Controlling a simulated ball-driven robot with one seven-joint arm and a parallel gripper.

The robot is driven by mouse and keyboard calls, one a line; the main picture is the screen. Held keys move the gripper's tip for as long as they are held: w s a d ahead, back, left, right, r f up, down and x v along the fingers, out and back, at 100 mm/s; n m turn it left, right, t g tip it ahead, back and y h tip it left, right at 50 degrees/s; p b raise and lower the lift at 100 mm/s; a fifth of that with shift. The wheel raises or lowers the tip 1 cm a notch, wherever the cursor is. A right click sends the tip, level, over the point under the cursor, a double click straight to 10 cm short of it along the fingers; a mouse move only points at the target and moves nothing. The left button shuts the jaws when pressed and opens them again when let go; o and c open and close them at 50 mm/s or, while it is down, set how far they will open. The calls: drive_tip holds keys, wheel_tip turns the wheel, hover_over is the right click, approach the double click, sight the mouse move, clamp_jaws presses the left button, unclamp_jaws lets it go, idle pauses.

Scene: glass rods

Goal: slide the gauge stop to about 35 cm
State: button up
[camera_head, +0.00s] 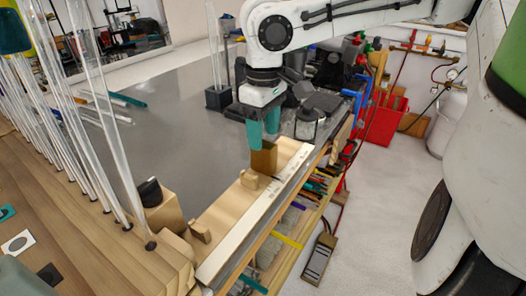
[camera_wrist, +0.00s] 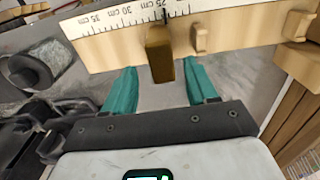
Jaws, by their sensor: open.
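The gauge stop is a brass-coloured block (camera_head: 263,159) on the far part of a pale wooden gauge with a white ruled scale (camera_head: 246,217). In the wrist view the stop (camera_wrist: 160,53) stands near the 25 cm mark of the scale (camera_wrist: 100,20); the 30 and 35 marks lie to its left. My gripper (camera_head: 263,134) is open, with teal fingers just above the stop in the head view. In the wrist view my gripper (camera_wrist: 160,78) has one finger on each side of the stop, with gaps visible. Contact does not show.
Wooden pegs (camera_head: 249,180) (camera_head: 200,231) stand on the gauge nearer the camera than the stop. Tall glass rods (camera_head: 100,100) rise at the left. A dark block holder (camera_head: 217,98) and black equipment (camera_head: 325,101) stand near my gripper. The grey bench top is mostly clear.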

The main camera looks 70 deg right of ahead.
sight(264, 143)
wheel_tip(264, 143, down, 6)
drive_tip(key=shift+a+f+b, duration=0.1)
drive_tip(key=shift+b, duration=0.2)
clamp_jaws()
idle(0.5)
